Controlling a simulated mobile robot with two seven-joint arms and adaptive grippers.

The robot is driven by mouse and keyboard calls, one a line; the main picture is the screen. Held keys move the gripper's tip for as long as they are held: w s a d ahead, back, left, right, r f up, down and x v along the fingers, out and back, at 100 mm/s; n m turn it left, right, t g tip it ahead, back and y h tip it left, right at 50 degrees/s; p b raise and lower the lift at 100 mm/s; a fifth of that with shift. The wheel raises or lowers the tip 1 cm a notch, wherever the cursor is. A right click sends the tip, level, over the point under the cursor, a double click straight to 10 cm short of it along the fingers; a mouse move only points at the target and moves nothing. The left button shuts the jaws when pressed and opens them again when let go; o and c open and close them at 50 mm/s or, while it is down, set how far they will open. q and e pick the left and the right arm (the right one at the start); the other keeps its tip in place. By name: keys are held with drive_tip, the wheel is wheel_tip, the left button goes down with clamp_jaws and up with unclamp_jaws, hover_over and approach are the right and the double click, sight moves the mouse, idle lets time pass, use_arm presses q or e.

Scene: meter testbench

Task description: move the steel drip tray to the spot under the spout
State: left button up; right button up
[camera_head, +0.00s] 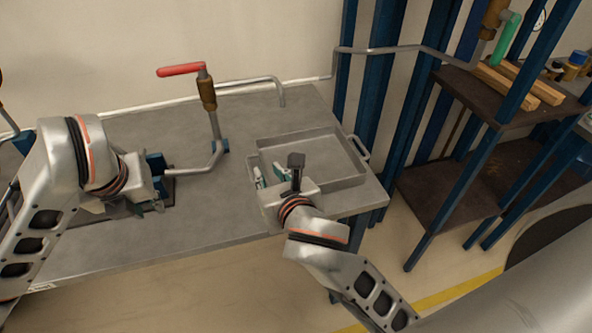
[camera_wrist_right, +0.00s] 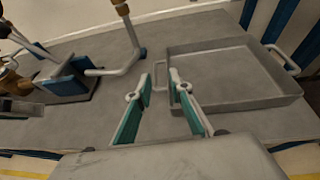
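The steel drip tray (camera_head: 318,181) is a shallow rectangular pan on the grey bench, with a handle at each short end. My right gripper (camera_head: 260,179) is low at its left end. In the right wrist view the right gripper's (camera_wrist_right: 158,80) teal-padded fingers are apart, with the tray's near handle (camera_wrist_right: 157,73) between the tips; I cannot tell whether they touch it. The tray (camera_wrist_right: 235,104) rests flat there. The spout (camera_head: 282,98) is a bent pipe end behind the tray, up and left of its middle. My left gripper (camera_head: 152,206) is by the blue clamp, its fingers unclear.
A valve with a red lever (camera_head: 181,70) stands on a pipe from the bench. A blue clamp (camera_head: 156,166) on a dark plate is at left. Blue posts and a brown shelf (camera_head: 470,92) stand at right. The bench (camera_head: 110,247) is bare at the front left.

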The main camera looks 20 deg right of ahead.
use_arm(q)
drive_tip(key=shift+s+a, duration=0.15)
drive_tip(key=shift+a, duration=0.2)
use_arm(e)
wheel_tip(320, 180, up, 10)
drive_tip(key=shift+a, duration=0.15)
use_arm(q)
drive_tip(key=shift+s+f, duration=0.1)
use_arm(e)
drive_tip(key=shift+s, duration=0.15)
idle(0.3)
